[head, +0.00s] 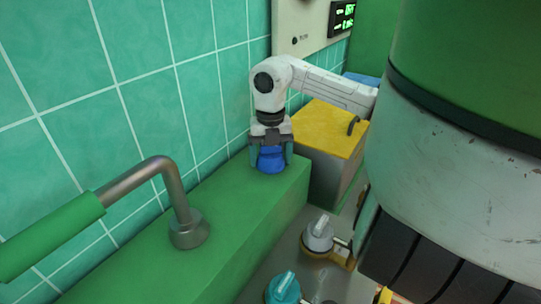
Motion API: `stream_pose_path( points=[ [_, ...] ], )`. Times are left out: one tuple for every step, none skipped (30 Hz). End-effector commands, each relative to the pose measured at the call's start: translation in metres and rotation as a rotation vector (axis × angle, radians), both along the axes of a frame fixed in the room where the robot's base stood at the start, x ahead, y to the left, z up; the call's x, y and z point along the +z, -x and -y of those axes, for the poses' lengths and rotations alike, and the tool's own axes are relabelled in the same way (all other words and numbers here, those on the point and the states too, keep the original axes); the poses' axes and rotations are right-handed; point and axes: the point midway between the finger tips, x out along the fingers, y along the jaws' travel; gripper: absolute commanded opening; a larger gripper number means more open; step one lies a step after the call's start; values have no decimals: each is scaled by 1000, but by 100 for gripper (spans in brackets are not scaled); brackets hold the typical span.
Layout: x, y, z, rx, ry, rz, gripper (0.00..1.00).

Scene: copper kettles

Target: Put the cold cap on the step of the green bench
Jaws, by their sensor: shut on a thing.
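The cold cap is a blue cap (271,161) between the fingers of my gripper (271,158) in the head view. My gripper points down and is shut on it. The cap is at the far right end of the green bench's step (225,217), by the tiled wall. Its lower edge looks at or very near the step's top; I cannot tell whether it touches. The fingers partly hide its sides.
A bent metal pipe (170,180) with a green grip rises from the near part of the step. A yellow-topped box (335,130) stands just behind my gripper. Grey (318,234) and teal (285,288) knobs sit lower, right of the step.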

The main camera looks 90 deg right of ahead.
Motion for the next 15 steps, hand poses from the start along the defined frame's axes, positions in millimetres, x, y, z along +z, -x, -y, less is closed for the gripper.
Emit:
stream_pose_path(
  points=[
    [-1, 0, 0, 0, 0, 0, 57],
    [-2, 0, 0, 0, 0, 0, 57],
    [-1, 0, 0, 0, 0, 0, 87],
    [-1, 0, 0, 0, 0, 0, 90],
    [-1, 0, 0, 0, 0, 0, 93],
    [-1, 0, 0, 0, 0, 0, 97],
    [-1, 0, 0, 0, 0, 0, 100],
    [-1, 0, 0, 0, 0, 0, 100],
    [-1, 0, 0, 0, 0, 0, 100],
    [-1, 0, 0, 0, 0, 0, 100],
    [-1, 0, 0, 0, 0, 0, 100],
    [-1, 0, 0, 0, 0, 0, 100],
    [-1, 0, 0, 0, 0, 0, 100],
    [-1, 0, 0, 0, 0, -1, 100],
    [0, 0, 0, 0, 0, -1, 100]
  ],
)
